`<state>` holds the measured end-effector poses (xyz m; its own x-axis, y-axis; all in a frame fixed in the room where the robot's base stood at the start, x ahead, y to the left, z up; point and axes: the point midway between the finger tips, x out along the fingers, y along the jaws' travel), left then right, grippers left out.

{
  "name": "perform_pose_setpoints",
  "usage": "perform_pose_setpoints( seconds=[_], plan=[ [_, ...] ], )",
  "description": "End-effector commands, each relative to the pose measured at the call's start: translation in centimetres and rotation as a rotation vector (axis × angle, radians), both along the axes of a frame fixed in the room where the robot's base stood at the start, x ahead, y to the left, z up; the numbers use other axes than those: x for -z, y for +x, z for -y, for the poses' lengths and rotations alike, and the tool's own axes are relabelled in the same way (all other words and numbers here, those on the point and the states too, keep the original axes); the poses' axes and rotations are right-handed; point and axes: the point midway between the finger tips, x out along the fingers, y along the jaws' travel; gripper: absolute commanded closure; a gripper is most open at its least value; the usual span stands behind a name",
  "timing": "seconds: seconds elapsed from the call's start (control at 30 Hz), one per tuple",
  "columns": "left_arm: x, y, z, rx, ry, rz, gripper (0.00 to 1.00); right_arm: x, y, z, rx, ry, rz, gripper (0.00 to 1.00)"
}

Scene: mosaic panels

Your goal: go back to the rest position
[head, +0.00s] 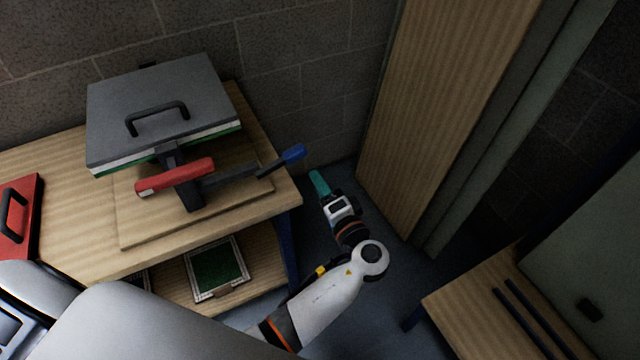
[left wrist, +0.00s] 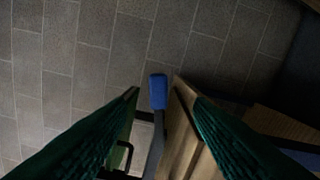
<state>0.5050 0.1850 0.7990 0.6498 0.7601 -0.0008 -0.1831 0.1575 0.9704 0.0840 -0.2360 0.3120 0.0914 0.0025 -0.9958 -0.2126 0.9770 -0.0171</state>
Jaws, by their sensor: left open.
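My left gripper (head: 319,183) has teal fingers and is open and empty. In the head view it hangs just past the right end of the wooden table (head: 70,235), apart from the blue-tipped lever (head: 293,154). In the left wrist view the two ribbed fingers (left wrist: 165,103) are spread apart. The lever's blue grip (left wrist: 158,91) shows upright in the gap between them, beyond the fingertips, with nothing held. My right gripper is in neither view.
A grey-lidded press (head: 160,100) with a red handle (head: 175,177) stands on the table. A green panel in a frame (head: 242,270) lies on the shelf below. A tall wooden panel (head: 440,110) and a low wooden bench (head: 475,310) stand to the right, with floor between.

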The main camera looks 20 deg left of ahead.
Motion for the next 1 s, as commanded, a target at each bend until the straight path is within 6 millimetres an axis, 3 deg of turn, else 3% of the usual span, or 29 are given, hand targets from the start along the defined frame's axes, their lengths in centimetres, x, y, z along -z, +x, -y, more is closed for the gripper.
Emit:
perform_pose_setpoints(
  seconds=[0.27,0.37,0.47,0.57,0.67,0.8,0.87,1.0],
  plan=[
    [0.1,0.0,0.0,0.000,-0.001,-0.002,0.53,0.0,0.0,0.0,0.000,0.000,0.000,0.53],
    [1.4,0.1,-0.1,0.018,-0.012,-0.041,0.53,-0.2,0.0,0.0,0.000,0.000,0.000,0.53],
    [5.5,-0.1,-0.2,0.065,-0.051,-0.153,0.53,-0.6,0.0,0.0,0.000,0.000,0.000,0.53],
    [12.1,-1.3,-0.4,0.133,-0.132,-0.322,0.53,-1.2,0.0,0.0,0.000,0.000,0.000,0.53],
    [19.3,-4.1,-0.6,0.193,-0.254,-0.495,0.53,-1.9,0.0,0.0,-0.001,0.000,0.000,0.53],
    [28.2,-10.3,-1.0,0.235,-0.456,-0.696,0.53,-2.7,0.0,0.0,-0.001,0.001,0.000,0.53],
    [31.5,-13.6,-1.2,0.237,-0.556,-0.766,0.53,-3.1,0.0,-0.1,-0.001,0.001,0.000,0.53],
    [37.6,-22.6,-1.7,0.194,-0.811,-0.879,0.53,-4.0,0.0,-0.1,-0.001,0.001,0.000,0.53]
  ],
)
